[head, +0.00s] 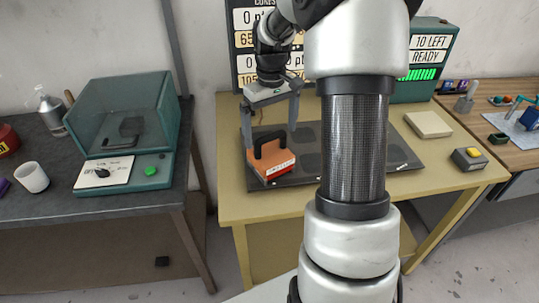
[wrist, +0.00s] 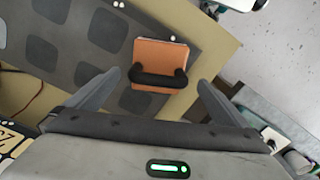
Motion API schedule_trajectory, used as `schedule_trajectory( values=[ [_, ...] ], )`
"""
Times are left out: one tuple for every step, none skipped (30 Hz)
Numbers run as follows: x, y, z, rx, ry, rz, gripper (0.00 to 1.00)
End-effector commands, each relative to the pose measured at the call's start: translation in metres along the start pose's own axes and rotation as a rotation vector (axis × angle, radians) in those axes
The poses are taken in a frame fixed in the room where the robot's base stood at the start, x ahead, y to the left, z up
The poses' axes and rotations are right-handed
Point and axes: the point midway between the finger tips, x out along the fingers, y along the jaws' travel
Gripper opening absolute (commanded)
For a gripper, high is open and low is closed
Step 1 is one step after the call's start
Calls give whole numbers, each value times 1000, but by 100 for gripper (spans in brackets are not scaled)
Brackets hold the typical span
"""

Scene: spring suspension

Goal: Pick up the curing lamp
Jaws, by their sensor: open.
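An orange block with a white lower side and a black arched handle, probably the curing lamp (head: 279,168), sits on a dark mat on the yellow table. My gripper (head: 270,134) is open and points down just above it, one finger to each side. In the wrist view the lamp (wrist: 160,52) lies ahead of and between the spread fingers of my gripper (wrist: 158,80), its black handle nearest me. I see no contact; the exact height gap is hard to tell.
The dark mat (head: 400,157) has several darker square patches. A teal-lidded machine (head: 125,130) stands on the left table. A scoreboard is behind my gripper.

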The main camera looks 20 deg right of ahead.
Motion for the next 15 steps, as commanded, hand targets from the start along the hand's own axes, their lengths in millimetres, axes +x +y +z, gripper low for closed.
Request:
schedule_trajectory(
  values=[
    [12, -1, 1, 0, -4, -2, 100],
    [18, -1, 1, 1, -3, -2, 100],
    [24, -1, 1, 0, -3, -2, 100],
    [29, 0, 0, 0, -2, -1, 100],
    [32, 0, 0, 0, -2, -1, 100],
    [37, 0, 0, 0, -2, -1, 100],
    [39, 0, 0, 0, -2, 0, 100],
    [41, 0, 0, -1, -1, 0, 100],
    [43, 0, 0, 0, 0, 0, 100],
    [44, 0, 0, 0, 0, 0, 100],
    [46, 0, 0, 0, -1, 0, 100],
    [49, 0, 0, 0, -1, -1, 100],
    [52, 0, -1, 0, -2, -1, 100],
    [56, 1, -1, 0, -2, -1, 100],
    [63, 1, -2, 0, -2, -2, 100]
  ],
)
